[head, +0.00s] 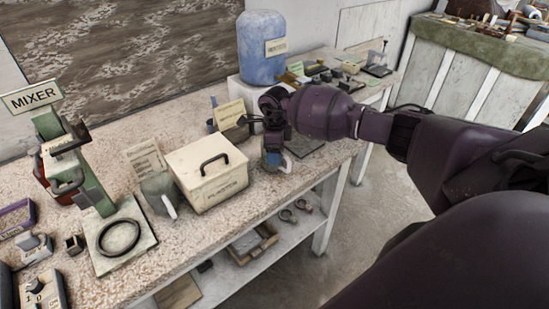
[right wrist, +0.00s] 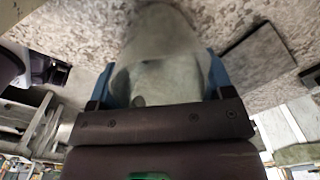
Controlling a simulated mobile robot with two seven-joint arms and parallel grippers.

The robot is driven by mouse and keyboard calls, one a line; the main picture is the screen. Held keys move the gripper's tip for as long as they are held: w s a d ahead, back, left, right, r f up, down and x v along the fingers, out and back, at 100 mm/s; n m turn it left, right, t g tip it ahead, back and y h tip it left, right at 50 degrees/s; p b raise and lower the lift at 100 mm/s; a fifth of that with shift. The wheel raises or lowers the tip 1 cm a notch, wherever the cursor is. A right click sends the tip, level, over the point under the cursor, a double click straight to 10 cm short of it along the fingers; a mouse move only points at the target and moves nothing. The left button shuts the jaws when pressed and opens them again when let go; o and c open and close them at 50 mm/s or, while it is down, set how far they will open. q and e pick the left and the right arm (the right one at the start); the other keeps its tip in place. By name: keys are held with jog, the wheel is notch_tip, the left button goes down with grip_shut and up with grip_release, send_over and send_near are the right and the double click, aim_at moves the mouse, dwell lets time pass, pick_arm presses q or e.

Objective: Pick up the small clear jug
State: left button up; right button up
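My right gripper (head: 275,160) points down at the table just right of the white box. In the right wrist view its two blue fingers (right wrist: 164,82) stand on either side of a pale, see-through, greenish vessel (right wrist: 160,75), which looks like the small clear jug. The vessel nearly fills the gap, but I cannot tell whether the fingers press on it. In the head view the gripper hides most of this vessel. A grey-green jug (head: 158,192) with a pale handle stands left of the box. My left gripper is not in view.
The white lidded box (head: 207,172) stands close to the left of my gripper. A blue barrel (head: 262,48) stands behind it, and a flat dark slab (head: 304,146) lies to its right. The mixer (head: 75,160) is at the left. A shelf (head: 225,267) runs below the tabletop.

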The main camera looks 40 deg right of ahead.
jog(key=shift+c, duration=0.9)
jog(key=shift+r, duration=0.1)
notch_tip(320, 180, up, 20)
jog(key=s+a+f+n, duration=0.5)
jog(key=a+n, duration=0.4)
jog(key=n, duration=0.4)
jog(key=s+a+f+n, duration=0.5)
jog(key=s+a+n, duration=0.3)
jog(key=n, duration=0.5)
jog(key=shift+a, duration=0.45)
